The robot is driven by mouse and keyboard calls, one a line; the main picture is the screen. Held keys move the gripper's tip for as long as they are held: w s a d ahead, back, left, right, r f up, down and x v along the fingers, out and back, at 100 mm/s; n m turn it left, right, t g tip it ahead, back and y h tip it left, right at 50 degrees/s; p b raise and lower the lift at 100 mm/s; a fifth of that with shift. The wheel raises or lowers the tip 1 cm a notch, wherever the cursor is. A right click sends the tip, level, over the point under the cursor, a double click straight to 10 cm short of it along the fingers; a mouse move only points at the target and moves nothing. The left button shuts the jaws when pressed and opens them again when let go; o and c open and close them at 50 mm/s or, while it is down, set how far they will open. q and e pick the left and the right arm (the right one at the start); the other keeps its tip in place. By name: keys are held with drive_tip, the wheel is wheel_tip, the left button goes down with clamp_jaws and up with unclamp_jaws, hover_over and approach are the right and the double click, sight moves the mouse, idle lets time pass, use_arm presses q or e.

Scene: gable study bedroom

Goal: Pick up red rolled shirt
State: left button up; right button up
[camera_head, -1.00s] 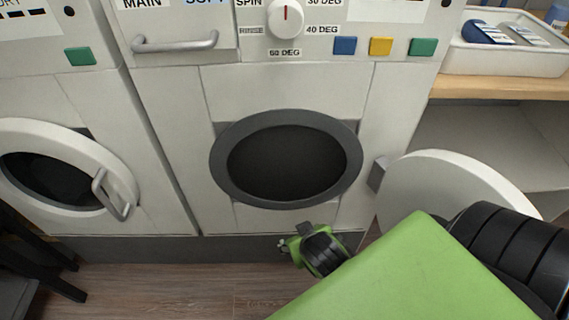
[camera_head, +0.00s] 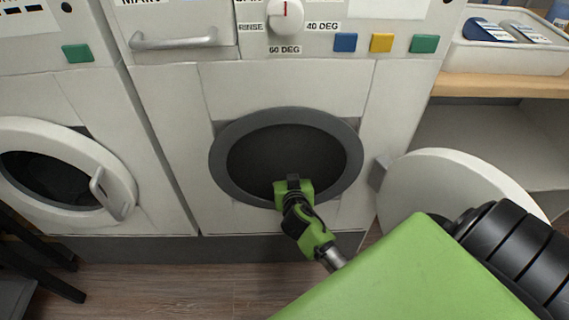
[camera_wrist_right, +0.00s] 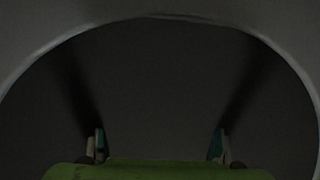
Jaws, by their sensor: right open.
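My right gripper (camera_head: 293,184) is at the lower part of the dark round opening (camera_head: 270,150) of the middle washing machine, pointing into it. In the right wrist view the two fingertips (camera_wrist_right: 158,146) stand wide apart with nothing between them, and the drum interior ahead is very dark. No red rolled shirt can be made out in either view; the inside of the drum is too dark to tell what lies there. My left gripper is not in view.
The machine's round white door (camera_head: 440,185) stands open at the right. A second machine's door (camera_head: 110,170) is at the left. A wooden shelf (camera_head: 500,87) with a white tray (camera_head: 510,58) is at the right. Dark legs of furniture (camera_head: 40,245) stand at the lower left.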

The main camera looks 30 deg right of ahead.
sight(285, 158)
drive_tip(key=shift+w+d+f, duration=0.25)
drive_tip(key=shift+w+d, duration=0.05)
drive_tip(key=shift+w, duration=0.3)
drive_tip(key=w, duration=0.1)
drive_tip(key=w+d, duration=0.1)
drive_tip(key=w, duration=0.2)
drive_tip(key=shift+d+f, duration=0.25)
drive_tip(key=shift+w+d+f+b, duration=0.2)
drive_tip(key=shift+w+d+b, duration=0.1)
drive_tip(key=shift+w, duration=0.1)
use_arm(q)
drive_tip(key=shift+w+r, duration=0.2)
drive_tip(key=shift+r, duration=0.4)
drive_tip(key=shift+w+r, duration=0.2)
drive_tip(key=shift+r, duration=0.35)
use_arm(e)
drive_tip(key=c, duration=1.3)
